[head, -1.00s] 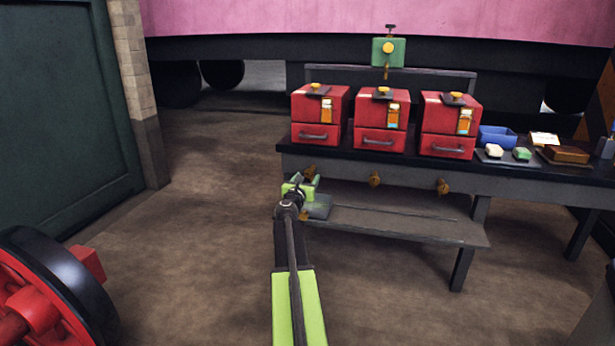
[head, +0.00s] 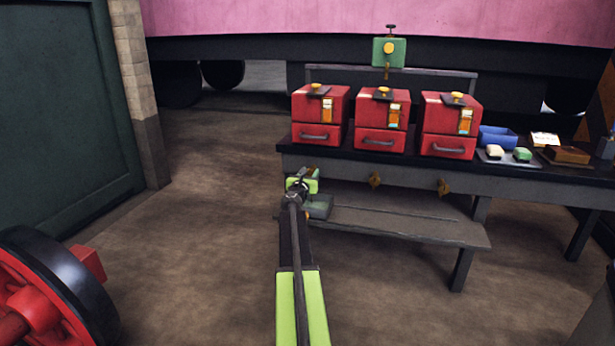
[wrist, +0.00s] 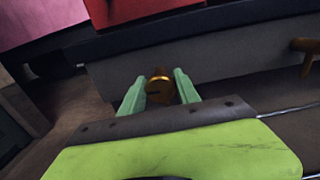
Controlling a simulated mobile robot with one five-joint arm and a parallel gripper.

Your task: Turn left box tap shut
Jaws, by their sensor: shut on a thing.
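The left red box (head: 320,113) stands at the left end of the dark bench. Its brass tap (head: 311,170) sticks out of the bench's front edge below it, mostly hidden behind my gripper (head: 304,178) in the head view. In the wrist view the tap (wrist: 160,90) sits between the two green fingers of my gripper (wrist: 159,88), which is shut on it. The wrist picture is tilted, so my gripper is rolled relative to the bench. How far the tap is turned I cannot tell.
A middle red box (head: 382,122) and a right red box (head: 449,125) stand beside it, with their own brass taps (head: 375,180) and (head: 443,187) on the bench front. A lower shelf (head: 410,225) runs below.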

